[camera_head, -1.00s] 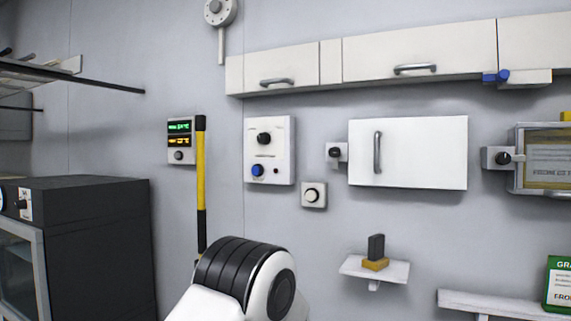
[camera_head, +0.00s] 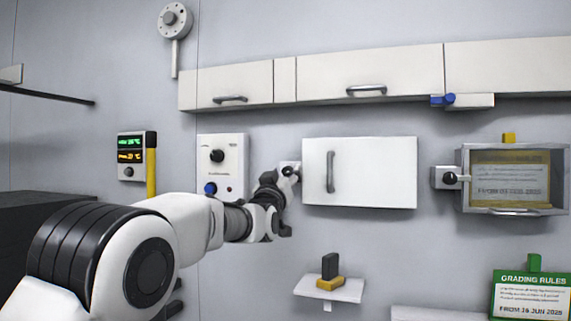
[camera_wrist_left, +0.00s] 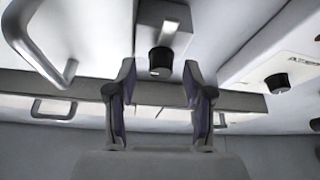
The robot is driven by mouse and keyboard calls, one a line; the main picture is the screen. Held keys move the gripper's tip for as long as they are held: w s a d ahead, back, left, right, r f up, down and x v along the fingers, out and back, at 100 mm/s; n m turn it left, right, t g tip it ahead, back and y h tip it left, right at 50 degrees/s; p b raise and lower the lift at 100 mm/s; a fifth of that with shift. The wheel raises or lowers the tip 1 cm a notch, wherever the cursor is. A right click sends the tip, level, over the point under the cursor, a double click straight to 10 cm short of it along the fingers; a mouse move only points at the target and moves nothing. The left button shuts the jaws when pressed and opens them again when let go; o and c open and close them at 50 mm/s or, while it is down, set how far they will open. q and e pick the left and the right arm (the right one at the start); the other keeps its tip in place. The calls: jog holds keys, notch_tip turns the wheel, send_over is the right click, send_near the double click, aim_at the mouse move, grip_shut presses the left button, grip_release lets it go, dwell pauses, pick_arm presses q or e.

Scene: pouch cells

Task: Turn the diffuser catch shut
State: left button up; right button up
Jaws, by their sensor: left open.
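A small catch with a dark knob on a pale block (camera_head: 289,168) sits on the wall at the left edge of a white door panel (camera_head: 375,175). In the left wrist view the catch's black knob (camera_wrist_left: 160,62) lies ahead of the gap between my fingers, apart from them, with a pale bar across its face. My left gripper (camera_head: 279,204) is at the catch's lower left and hides part of it. Its two fingers (camera_wrist_left: 160,98) are open with nothing between them. The panel's bar handle (camera_head: 330,172) is upright. My right gripper is not in view.
A control panel (camera_head: 222,150) with a black dial and blue button is left of the catch. Wall cupboards (camera_head: 235,85) run above. A glass-fronted cabinet (camera_head: 510,205) with its own catch (camera_head: 449,178) is at right. A small shelf (camera_head: 345,290) is below.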

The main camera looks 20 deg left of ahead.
pick_arm(q)
jog(key=shift+w+r, duration=0.3)
jog(key=shift+w, duration=0.1)
jog(key=shift+w+a+f, duration=0.1)
jog(key=shift+w+f, duration=0.2)
jog(key=shift+w, duration=0.1)
jog(key=shift+s+r, duration=0.1)
jog(key=shift+s, duration=0.05)
grip_shut()
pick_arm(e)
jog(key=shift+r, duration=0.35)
